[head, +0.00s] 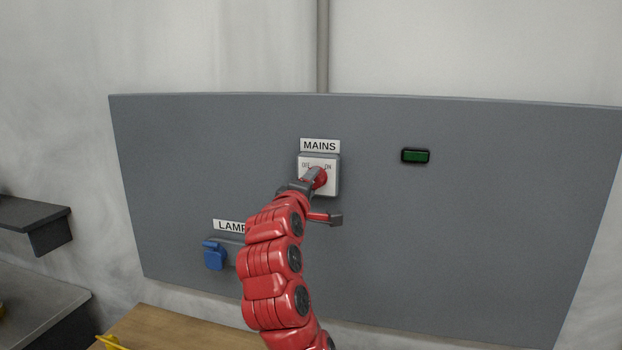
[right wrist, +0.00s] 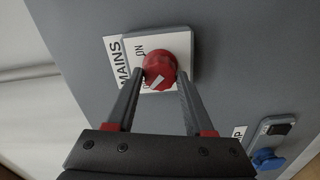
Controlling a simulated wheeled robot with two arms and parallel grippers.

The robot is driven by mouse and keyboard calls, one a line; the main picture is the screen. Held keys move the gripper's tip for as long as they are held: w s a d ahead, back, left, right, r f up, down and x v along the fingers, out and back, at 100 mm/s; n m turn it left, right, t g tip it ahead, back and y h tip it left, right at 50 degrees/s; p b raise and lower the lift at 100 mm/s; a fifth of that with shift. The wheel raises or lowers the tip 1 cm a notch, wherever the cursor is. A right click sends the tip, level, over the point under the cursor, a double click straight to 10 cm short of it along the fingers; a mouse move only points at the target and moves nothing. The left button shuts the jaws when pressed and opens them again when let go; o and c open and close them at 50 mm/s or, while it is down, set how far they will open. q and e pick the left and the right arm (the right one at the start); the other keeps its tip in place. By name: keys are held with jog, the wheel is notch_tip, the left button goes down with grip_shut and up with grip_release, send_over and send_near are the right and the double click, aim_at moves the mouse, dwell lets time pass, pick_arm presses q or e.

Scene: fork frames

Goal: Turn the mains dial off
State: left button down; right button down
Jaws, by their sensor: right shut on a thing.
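The mains dial (head: 321,181) is a red round knob on a white plate under the MAINS label, with OFF printed at left and ON at right in the head view. In the right wrist view the dial (right wrist: 160,67) has a white mark that appears to lie toward the OFF side, though a finger partly covers that lettering. My right gripper (head: 316,178) is at the dial and hides part of it. In the right wrist view my right gripper (right wrist: 160,80) is shut on the knob, one finger on each side. My left gripper is not in view.
The grey panel (head: 480,230) has a green indicator (head: 415,156) right of the dial; whether it is lit is unclear. A blue plug (head: 214,255) sits by the LAMP label (head: 229,225). A wooden tabletop (head: 170,332) and a dark shelf (head: 35,216) are at lower left.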

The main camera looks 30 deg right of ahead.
dwell(0.5)
jog(key=shift+c, duration=1.4)
grip_release()
jog(key=b+v, duration=0.8)
jog(key=v, duration=0.9)
jog(key=shift+s+b, duration=0.2)
jog(key=shift+b, duration=0.1)
